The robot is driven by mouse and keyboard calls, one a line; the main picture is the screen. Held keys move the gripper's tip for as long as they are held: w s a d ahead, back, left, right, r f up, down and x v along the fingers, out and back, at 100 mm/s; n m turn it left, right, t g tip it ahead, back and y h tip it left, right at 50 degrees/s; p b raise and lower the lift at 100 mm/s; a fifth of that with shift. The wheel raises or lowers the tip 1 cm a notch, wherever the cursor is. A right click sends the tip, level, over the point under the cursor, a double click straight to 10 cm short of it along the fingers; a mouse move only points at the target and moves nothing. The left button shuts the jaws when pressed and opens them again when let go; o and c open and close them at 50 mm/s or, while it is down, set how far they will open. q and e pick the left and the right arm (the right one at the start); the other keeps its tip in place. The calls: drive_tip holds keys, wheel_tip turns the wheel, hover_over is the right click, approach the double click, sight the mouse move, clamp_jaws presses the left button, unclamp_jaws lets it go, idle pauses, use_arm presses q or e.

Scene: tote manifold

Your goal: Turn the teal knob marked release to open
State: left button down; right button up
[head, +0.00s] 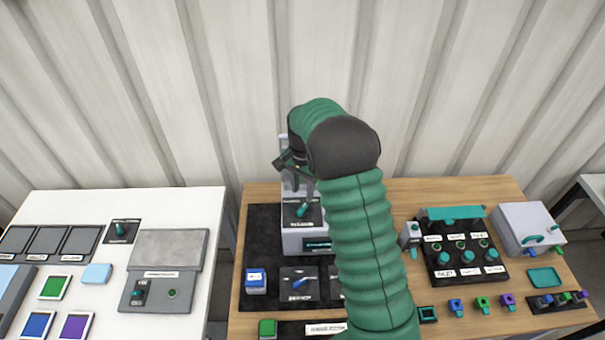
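A teal knob (302,209) sits on a dark plate on the front of a grey unit (292,240) at the back of the wooden table. A small white label lies just below it; its print is too small to read surely. The knob is tilted, its upper end to the right. My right gripper (287,167) is above and behind the knob, apart from it in the picture. Its dark fingers are small and partly hidden by my wrist, so their opening is unclear. My green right arm hides part of the unit's right side. My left gripper is out of view.
A black valve panel (462,263) with teal knobs and a grey box (528,228) stand to the right. A blue switch (299,282) is in front of the unit. A white table (205,210) with another teal knob (121,229) is at left. A corrugated wall rises behind.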

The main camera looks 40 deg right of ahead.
wheel_tip(320, 180, up, 10)
drive_tip(key=shift+f+b, duration=0.25)
drive_tip(key=shift+b, duration=0.2)
drive_tip(key=s+a+f+n+t+b, duration=0.1)
drive_tip(key=s+a+f+n, duration=0.3)
drive_tip(key=a, duration=0.3)
drive_tip(key=s+a+f+n+b, duration=0.2)
drive_tip(key=s+a+f+n, duration=0.3)
drive_tip(key=a, duration=0.3)
drive_tip(key=s+a+f+n+t+b, duration=0.1)
drive_tip(key=s+a+f+n+b, duration=0.1)
drive_tip(key=s+a+f+n, duration=0.3)
drive_tip(key=shift+a+f+n+t, duration=0.3)
drive_tip(key=shift+a+f+n, duration=0.35)
drive_tip(key=shift+a, duration=0.6)
drive_tip(key=shift+s+a, duration=0.2)
